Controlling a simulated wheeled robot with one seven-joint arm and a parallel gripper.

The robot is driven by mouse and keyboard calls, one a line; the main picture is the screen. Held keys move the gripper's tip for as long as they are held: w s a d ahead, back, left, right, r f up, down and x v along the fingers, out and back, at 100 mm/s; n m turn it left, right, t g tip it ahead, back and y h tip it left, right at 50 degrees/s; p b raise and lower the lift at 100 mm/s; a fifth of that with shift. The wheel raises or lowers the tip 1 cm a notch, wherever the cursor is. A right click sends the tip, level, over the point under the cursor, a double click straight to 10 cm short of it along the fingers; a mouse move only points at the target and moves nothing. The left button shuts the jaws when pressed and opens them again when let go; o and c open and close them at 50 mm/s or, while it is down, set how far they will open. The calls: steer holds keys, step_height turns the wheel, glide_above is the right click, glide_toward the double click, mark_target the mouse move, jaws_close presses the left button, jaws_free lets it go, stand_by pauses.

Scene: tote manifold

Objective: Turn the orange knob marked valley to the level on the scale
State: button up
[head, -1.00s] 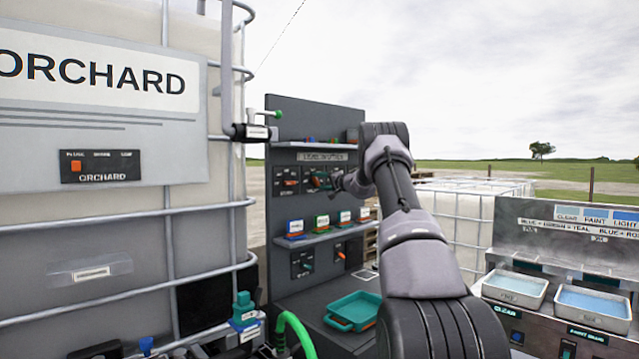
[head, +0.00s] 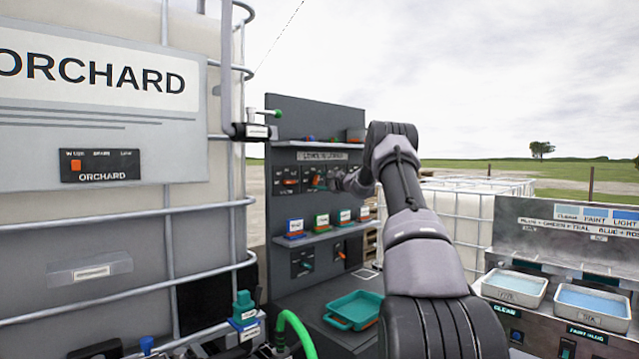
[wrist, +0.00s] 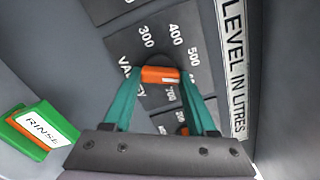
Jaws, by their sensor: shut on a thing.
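The orange knob (wrist: 160,75) sits on a dark plate (wrist: 150,43) marked VALLEY in the wrist view. White scale numbers run around it, with 300, 400, 500 and 700 readable. My gripper (wrist: 162,80) has its teal fingers on both sides of the knob and is shut on it. The knob's pointer and exact setting are hard to read. In the head view my gripper (head: 323,180) is at the upper row of dark plates on the grey panel (head: 288,120), and my arm partly hides that spot.
A LEVEL IN LITRES strip (wrist: 232,70) lies beside the plates. A RINSE card (wrist: 38,128) on a green holder stands at the left of the wrist view. Below are a shelf of coloured cards and a teal tray (head: 345,322). The ORCHARD tank (head: 110,230) is close on the left.

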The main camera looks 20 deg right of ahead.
steer(key=shift+f+m, duration=0.2)
steer(key=shift+m, duration=1.4)
steer(key=o, duration=1.4)
steer(key=shift+r, duration=0.1)
steer(key=shift+c, duration=0.2)
steer(key=v, duration=1)
steer(key=shift+s, duration=0.4)
steer(key=shift+d, duration=0.15)
